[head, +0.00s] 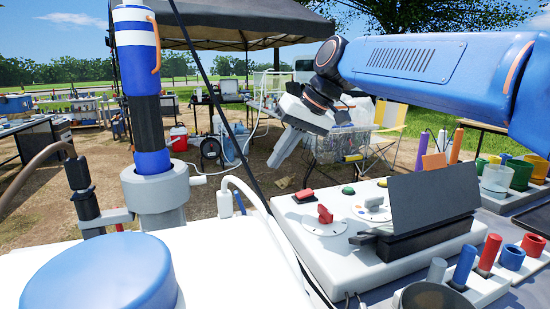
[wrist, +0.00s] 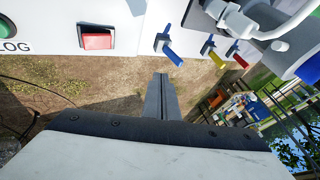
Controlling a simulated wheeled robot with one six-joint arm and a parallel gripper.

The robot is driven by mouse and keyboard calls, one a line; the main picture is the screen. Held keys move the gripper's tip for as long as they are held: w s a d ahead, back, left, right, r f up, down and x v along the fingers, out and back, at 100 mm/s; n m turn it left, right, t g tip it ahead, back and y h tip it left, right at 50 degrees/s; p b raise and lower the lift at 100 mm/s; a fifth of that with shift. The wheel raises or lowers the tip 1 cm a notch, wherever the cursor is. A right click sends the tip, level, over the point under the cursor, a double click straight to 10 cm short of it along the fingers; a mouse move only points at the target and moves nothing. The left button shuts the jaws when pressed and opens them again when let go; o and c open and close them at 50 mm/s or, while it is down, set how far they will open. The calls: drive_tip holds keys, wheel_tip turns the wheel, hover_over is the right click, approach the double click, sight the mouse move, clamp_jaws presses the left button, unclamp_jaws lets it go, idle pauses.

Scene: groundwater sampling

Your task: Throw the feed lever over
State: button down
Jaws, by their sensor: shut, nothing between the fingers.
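My gripper (head: 276,164) hangs in the air beyond the far left corner of the white control box (head: 306,228), fingers pointing down. In the wrist view my gripper (wrist: 161,76) is shut and empty, its tip short of the white panel (wrist: 155,18). Three small levers stick out from that panel's lower edge: blue (wrist: 174,58), yellow (wrist: 216,59) and red (wrist: 239,62). The blue one is closest to my fingertips, and a gap shows between them. No label tells which is the feed lever. I cannot make out these levers in the head view.
The panel has a red rocker switch (wrist: 97,41) and a green button (wrist: 5,27) near the letters LOG. The box carries a red knob (head: 325,214) and a raised dark lid (head: 432,205). A blue-and-white column (head: 138,55) stands left. Open ground lies below my gripper.

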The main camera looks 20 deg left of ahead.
approach(240, 203)
drive_tip(key=w+f, duration=0.3)
drive_tip(key=w, duration=0.1)
drive_tip(key=s+a, duration=0.2)
drive_tip(key=shift+a+f, duration=0.15)
drive_tip(key=shift+a, duration=0.25)
drive_tip(key=shift+s+a+f, duration=0.1)
drive_tip(key=shift+s+a, duration=0.15)
drive_tip(key=shift+a, duration=0.1)
drive_tip(key=s+a+t+h, duration=0.2)
drive_tip(key=s+a+f+n+t+h, duration=0.1)
drive_tip(key=a+t+h, duration=0.1)
drive_tip(key=h, duration=0.1)
drive_tip(key=shift+s+a+t+h, duration=0.2)
drive_tip(key=shift+s+t+h, duration=0.1)
drive_tip(key=shift+s, duration=0.1)
drive_tip(key=shift+s+a+f, duration=0.25)
drive_tip(key=shift+a+f, duration=0.05)
drive_tip(key=shift+f, duration=0.15)
idle(0.3)
